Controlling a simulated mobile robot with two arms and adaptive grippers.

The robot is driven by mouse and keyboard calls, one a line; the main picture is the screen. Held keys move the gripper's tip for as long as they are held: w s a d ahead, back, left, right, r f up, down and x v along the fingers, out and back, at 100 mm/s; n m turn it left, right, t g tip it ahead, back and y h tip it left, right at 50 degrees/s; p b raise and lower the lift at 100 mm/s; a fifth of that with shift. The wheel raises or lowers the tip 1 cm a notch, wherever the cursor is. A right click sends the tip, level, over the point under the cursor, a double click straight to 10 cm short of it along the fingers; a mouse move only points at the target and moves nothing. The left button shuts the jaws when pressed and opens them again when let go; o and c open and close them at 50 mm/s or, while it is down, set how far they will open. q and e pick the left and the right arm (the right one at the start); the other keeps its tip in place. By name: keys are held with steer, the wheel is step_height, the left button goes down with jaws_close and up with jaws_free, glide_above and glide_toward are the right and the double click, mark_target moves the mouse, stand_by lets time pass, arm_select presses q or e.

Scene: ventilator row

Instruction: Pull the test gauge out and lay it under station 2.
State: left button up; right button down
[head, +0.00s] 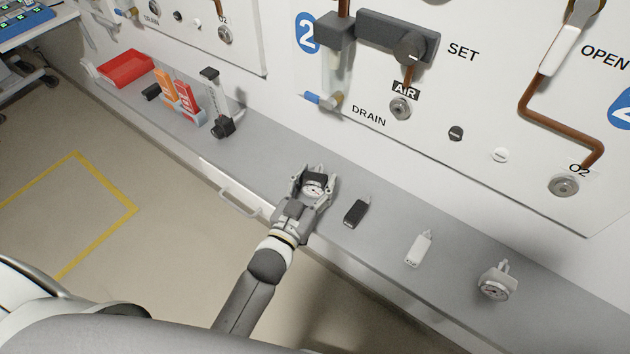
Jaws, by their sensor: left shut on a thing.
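My left gripper (313,180) is shut on a small dark gauge (314,186) with a white dial. It holds the gauge at the grey shelf (385,190), below the panel marked with a blue 2 (308,33). I cannot tell whether the gauge touches the shelf. The gripper hides part of it. Station 2's AIR outlet (400,108) has nothing plugged in. My right gripper is not in view.
On the shelf to the right lie a black block (356,212), a white block (419,249) and another gauge (497,282). To the left are a red tray (126,68), orange-red upright items (178,96) and a black-based clear device (222,126). A handle (240,205) sticks out in front.

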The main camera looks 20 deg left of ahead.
arm_select(q)
steer(key=shift+r, duration=0.1)
steer(key=o, duration=1.4)
steer(key=shift+s+a, duration=0.1)
steer(key=shift+s, duration=0.55)
steer(key=s, duration=0.3)
steer(key=s+a, duration=0.1)
steer(key=s, duration=0.6)
steer(key=shift+s+a, duration=0.3)
